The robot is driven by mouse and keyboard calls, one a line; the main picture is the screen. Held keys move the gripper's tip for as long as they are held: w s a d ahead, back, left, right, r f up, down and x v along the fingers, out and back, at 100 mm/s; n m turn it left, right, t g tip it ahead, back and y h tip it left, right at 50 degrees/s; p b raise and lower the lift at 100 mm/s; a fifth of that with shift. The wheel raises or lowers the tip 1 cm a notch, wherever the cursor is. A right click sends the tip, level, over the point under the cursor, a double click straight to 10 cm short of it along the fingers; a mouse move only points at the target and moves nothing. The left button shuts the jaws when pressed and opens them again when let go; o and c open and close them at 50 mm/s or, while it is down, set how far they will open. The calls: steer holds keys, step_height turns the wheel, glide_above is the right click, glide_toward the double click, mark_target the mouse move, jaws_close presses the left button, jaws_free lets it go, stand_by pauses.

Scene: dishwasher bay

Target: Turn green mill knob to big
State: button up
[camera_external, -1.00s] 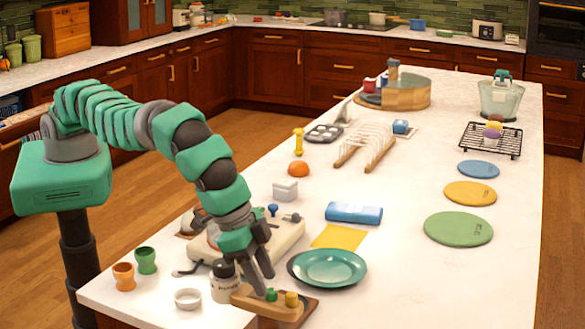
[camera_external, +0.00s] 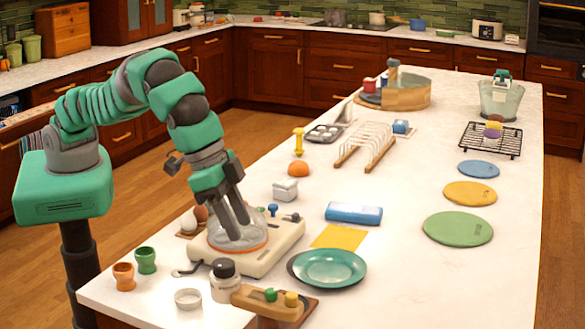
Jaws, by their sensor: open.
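The green knob's size marking is too small to read. My gripper (camera_external: 238,228) is open, pointing down over the clear bowl (camera_external: 222,238) of a cream appliance (camera_external: 285,238). It is behind and left of the green knob, clear of it. Whether the fingertips touch the bowl cannot be told.
A black-lidded jar (camera_external: 225,287) stands just left of the mill, with a small white dish (camera_external: 188,299) farther left. A teal plate (camera_external: 330,267) lies behind and right of the mill. Orange (camera_external: 124,276) and green (camera_external: 146,261) cups stand at left. The island's right side has free room.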

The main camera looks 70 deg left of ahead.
mark_target(270, 290)
stand_by(0.3)
steer(key=w+d+f+m, duration=0.1)
steer(key=f, duration=0.3)
steer(key=w+d+f+m+h, duration=0.1)
steer(key=w+f+m, duration=0.1)
steer(key=f, duration=0.2)
steer(key=w+f+m+g+b, duration=0.1)
steer(key=f, duration=0.3)
steer(key=shift+w+d+f, duration=0.3)
steer(key=shift+d, duration=0.1)
stand_by(0.3)
jaws_close()
